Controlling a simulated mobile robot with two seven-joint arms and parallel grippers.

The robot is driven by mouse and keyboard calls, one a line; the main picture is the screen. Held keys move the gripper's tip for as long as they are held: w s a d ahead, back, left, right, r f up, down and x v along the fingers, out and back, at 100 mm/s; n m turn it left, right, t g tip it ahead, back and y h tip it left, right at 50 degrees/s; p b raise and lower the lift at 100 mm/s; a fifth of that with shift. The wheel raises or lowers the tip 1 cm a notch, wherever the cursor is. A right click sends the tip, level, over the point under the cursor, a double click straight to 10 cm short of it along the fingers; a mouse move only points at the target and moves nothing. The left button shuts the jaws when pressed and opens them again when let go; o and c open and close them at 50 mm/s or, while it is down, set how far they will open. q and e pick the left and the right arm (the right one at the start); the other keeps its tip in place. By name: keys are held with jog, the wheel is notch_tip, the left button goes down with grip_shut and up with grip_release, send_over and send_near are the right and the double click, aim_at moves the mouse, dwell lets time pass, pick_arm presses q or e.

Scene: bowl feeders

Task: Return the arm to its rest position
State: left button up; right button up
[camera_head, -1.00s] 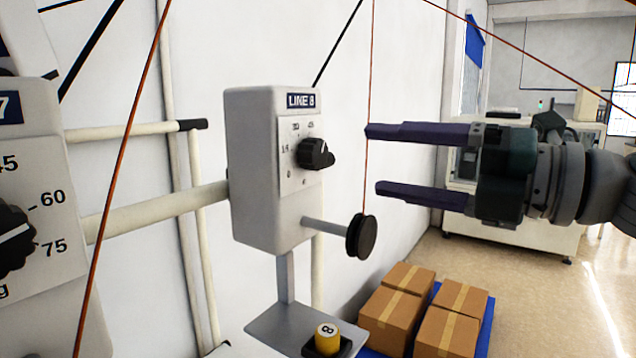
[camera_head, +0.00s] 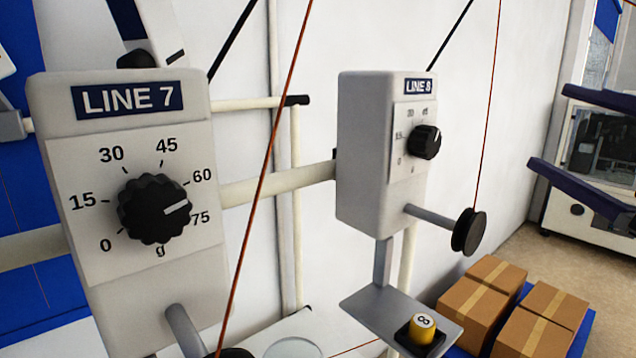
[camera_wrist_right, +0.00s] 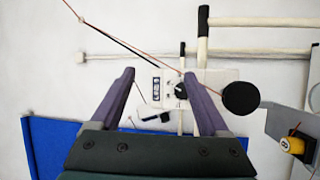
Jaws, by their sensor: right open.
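My right gripper (camera_head: 548,128) is at the right edge of the head view. Only its two dark purple fingers show there, apart and with nothing between them. In the right wrist view both fingers of the right gripper (camera_wrist_right: 159,74) point away from the camera, spread open and empty. The LINE 8 box (camera_head: 372,165), with its black dial (camera_head: 424,142), stands left of the fingers, apart from them in the head view. In the wrist view its dial (camera_wrist_right: 181,90) shows between and beyond the fingers. My left gripper is not in view.
The LINE 7 box (camera_head: 70,130) with a large dial (camera_head: 155,209) stands at the left. Thin red-brown lines cross the view. A black wheel (camera_head: 469,232) sticks out from LINE 8. Below are a yellow weight (camera_head: 421,329) and cardboard boxes (camera_head: 497,273). White wall lies behind.

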jog(key=s+d+f+m+g+h+p, duration=0.2)
jog(key=s+f+m+g+h+p, duration=0.2)
jog(key=s+f+m+g+h, duration=0.75)
pick_arm(q)
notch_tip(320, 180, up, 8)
jog(key=p, duration=0.2)
jog(key=shift+p, duration=0.3)
pick_arm(e)
jog(key=s+a+f+m+g+y, duration=0.1)
jog(key=s+a+m+g+y, duration=0.1)
jog(key=s, duration=0.4)
jog(key=s+a+f+m+g+y, duration=0.2)
jog(key=s+a+m+y, duration=0.1)
jog(key=s+a+y, duration=0.2)
jog(key=shift+s+a+f, duration=0.2)
jog(key=shift+s+a, duration=0.3)
jog(key=shift+s, duration=0.5)
jog(key=shift+y, duration=0.25)
